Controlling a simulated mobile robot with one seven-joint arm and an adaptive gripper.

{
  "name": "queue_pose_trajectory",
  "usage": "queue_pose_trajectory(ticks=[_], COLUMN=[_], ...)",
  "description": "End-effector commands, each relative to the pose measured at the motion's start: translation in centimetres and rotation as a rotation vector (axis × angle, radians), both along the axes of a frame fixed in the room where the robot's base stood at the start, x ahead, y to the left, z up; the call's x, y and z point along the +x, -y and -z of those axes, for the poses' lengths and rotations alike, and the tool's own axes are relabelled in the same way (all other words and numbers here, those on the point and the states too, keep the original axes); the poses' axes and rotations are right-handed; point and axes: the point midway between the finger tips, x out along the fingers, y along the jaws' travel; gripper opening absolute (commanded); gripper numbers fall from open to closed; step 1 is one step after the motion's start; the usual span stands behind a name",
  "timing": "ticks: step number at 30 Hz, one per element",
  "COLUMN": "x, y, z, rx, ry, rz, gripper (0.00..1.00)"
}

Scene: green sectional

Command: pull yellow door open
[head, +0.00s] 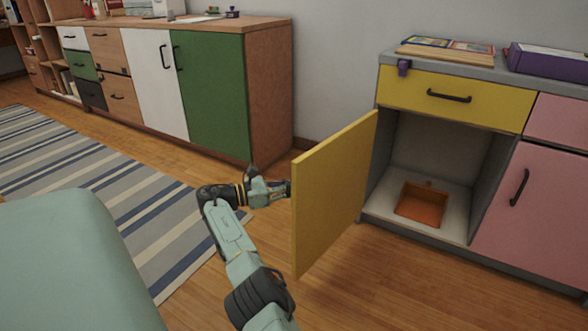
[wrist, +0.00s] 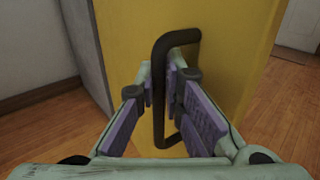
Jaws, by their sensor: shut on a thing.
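The yellow door (head: 332,190) stands swung wide open on the right cabinet, hinged at its left side, and its inner face and edge show in the head view. Its outer face (wrist: 230,55) fills the middle of the wrist view. The black door handle (wrist: 160,90) is a bar on that outer face and runs between my fingers. My gripper (head: 288,188) is at the door's outer side, its fingertips partly hidden by the door in the head view. In the wrist view my gripper (wrist: 163,88) is shut on the handle.
The open compartment (head: 440,150) holds an orange tray (head: 421,205). A yellow drawer (head: 455,97) above and a pink door (head: 540,210) at right are closed. A green-doored cabinet (head: 212,90) stands behind my arm. A striped rug (head: 90,170) lies at left; wood floor is clear below the door.

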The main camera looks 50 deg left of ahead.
Motion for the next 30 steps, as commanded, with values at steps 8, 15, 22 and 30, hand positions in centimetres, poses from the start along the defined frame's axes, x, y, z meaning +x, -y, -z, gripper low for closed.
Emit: queue_pose_trajectory(ticks=[8,15,22,30], x=[0.01,-0.1,-0.19,-0.15], y=[0.12,0.08,0.03,0.03], z=[0.19,0.1,0.08,0.01], rx=[-0.001,-0.001,0.0,0.001], ry=[-0.007,-0.006,-0.004,-0.002], rz=[0.018,0.019,0.017,0.017], gripper=[0.0,0.0,0.14,0.3])
